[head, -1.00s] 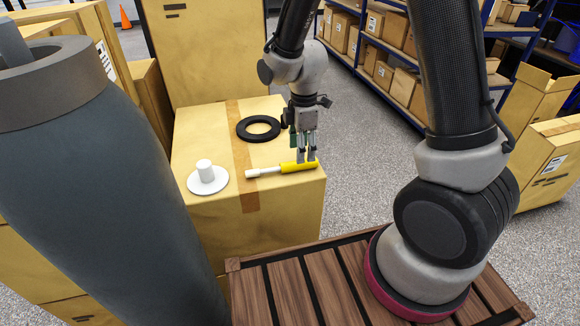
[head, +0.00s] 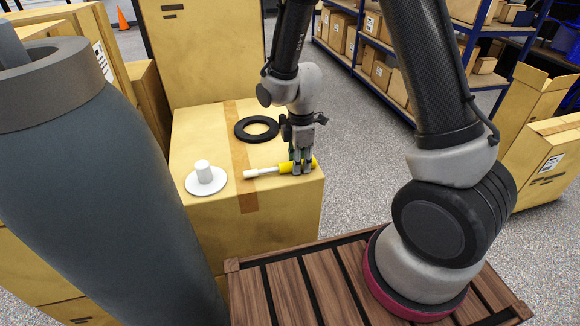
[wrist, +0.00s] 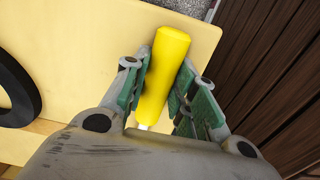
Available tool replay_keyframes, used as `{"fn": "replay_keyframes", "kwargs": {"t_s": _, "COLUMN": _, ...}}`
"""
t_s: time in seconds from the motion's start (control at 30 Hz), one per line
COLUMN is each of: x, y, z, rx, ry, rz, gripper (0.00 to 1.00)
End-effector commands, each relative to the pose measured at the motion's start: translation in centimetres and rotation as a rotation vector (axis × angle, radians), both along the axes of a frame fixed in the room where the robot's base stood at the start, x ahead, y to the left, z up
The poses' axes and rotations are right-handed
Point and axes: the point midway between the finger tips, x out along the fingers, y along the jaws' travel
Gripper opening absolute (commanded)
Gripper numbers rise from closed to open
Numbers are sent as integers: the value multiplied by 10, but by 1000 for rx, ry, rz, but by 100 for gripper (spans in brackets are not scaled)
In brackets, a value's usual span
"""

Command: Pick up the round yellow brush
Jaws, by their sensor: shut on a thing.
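The round yellow brush (head: 285,168) lies on top of a cardboard box (head: 215,122), its yellow part to the right and its white end to the left. My gripper (head: 303,170) reaches down from above, its fingers around the yellow part. In the wrist view the yellow part of the brush (wrist: 161,75) lies between the two green-padded fingers of my gripper (wrist: 160,92), which is shut on it. The brush's white end is mostly hidden there behind the gripper body. I cannot tell any gap between the brush and the box top.
A black ring (head: 256,120) lies behind the brush on the same box. A white disc with an upright post (head: 205,189) stands to the left. A taller box (head: 205,60) rises behind. Open floor (head: 365,150) lies to the right.

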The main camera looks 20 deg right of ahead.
Motion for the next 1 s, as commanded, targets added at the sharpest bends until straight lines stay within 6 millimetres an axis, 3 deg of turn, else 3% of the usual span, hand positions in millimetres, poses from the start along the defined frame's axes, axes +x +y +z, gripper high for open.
{"fn": "replay_keyframes", "kwargs": {"t_s": 0.23, "x": 1, "y": 0, "z": 13, "rx": 2, "ry": -4, "rz": 0, "gripper": 3}}
{"fn": "replay_keyframes", "kwargs": {"t_s": 0.5, "x": 1, "y": 0, "z": 69, "rx": 2, "ry": -5, "rz": 0, "gripper": 3}}
{"fn": "replay_keyframes", "kwargs": {"t_s": 0.7, "x": 1, "y": 0, "z": 96, "rx": 1, "ry": -2, "rz": 0, "gripper": 3}}
{"fn": "replay_keyframes", "kwargs": {"t_s": 1.0, "x": 0, "y": 0, "z": 100, "rx": 0, "ry": 0, "rz": 0, "gripper": 3}}
